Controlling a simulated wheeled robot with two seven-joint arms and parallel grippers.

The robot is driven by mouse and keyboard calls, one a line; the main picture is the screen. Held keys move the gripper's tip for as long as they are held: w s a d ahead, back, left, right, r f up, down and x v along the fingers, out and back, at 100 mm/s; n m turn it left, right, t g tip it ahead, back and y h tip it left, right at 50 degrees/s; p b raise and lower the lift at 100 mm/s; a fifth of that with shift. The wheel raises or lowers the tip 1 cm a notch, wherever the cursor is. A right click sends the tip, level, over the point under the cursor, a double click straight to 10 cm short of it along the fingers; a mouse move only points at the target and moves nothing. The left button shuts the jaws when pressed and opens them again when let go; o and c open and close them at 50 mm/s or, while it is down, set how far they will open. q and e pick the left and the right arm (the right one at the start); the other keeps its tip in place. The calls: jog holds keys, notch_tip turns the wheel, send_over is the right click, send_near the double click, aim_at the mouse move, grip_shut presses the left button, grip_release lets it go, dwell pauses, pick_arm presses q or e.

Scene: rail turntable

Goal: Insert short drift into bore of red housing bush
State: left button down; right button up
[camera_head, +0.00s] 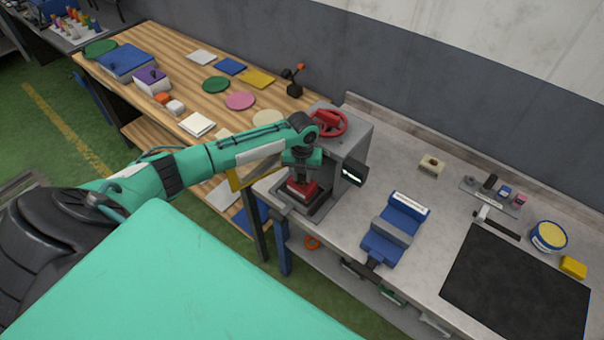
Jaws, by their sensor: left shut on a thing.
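The red housing (302,190) sits on the base of the grey press (347,142), at the left end of the grey bench. My left gripper (300,177) points down right over the housing. It is shut on a small piece that the fingers mostly hide; from its place over the housing this looks to be the short drift. The bore of the bush is hidden under the gripper, so I cannot tell whether the drift is in it. My right gripper is not in view.
A red handwheel (328,123) is on the press close to my left wrist. A blue vise (395,228) stands right of it. A rack plate (491,197) with small parts, a black mat (517,285) and a yellow tin (548,236) are further right. A wooden table (150,50) holds coloured pieces.

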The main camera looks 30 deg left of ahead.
pick_arm(q)
jog(key=shift+f, duration=0.25)
jog(key=c, duration=1.1)
grip_release()
jog(key=shift+r, duration=0.1)
jog(key=shift+r+b, duration=0.35)
jog(key=shift+b, duration=0.1)
notch_tip(320, 180, up, 13)
jog(key=b, duration=0.4)
